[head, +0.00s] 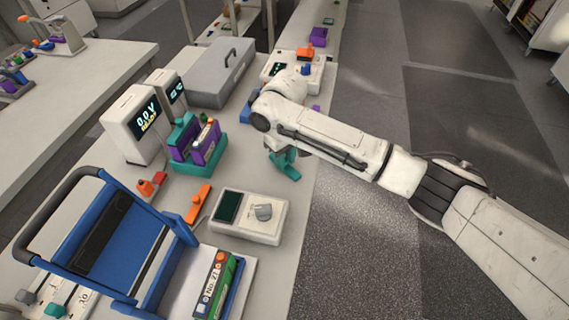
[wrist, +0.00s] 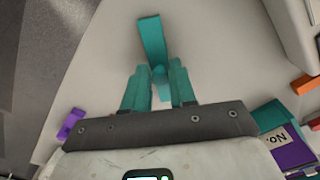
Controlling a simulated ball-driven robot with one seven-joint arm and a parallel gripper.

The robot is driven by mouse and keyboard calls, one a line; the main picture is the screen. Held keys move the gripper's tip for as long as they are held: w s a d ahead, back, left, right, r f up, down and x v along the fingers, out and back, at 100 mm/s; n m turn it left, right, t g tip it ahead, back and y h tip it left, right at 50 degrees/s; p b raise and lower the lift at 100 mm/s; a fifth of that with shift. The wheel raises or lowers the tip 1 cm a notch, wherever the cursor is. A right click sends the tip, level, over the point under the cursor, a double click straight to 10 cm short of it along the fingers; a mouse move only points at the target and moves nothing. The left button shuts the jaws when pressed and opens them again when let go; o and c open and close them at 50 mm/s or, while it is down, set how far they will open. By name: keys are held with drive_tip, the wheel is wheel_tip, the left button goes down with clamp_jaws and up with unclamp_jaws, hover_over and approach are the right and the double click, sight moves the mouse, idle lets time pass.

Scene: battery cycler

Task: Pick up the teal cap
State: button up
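The teal cap (wrist: 152,38) shows in the wrist view as a flat bar with a rounded knob at its near end, over the pale bench top. My gripper (wrist: 160,76) has teal fingers, one on each side of the knob. The fingers are apart, with the knob between their tips. I cannot tell whether they press on it or whether the cap is lifted. In the head view my gripper (head: 283,162) is low over the bench's right edge, partly hidden by my arm. There, cap and fingers cannot be told apart.
The white meter with a dial (head: 248,214), an orange piece (head: 198,205) and a teal rack with purple cells (head: 194,145) stand left of my gripper. A blue carrier (head: 110,240) is at front left. A grey case (head: 218,72) lies behind. Open floor is right.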

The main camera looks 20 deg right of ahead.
clamp_jaws()
drive_tip(key=shift+r, duration=0.1)
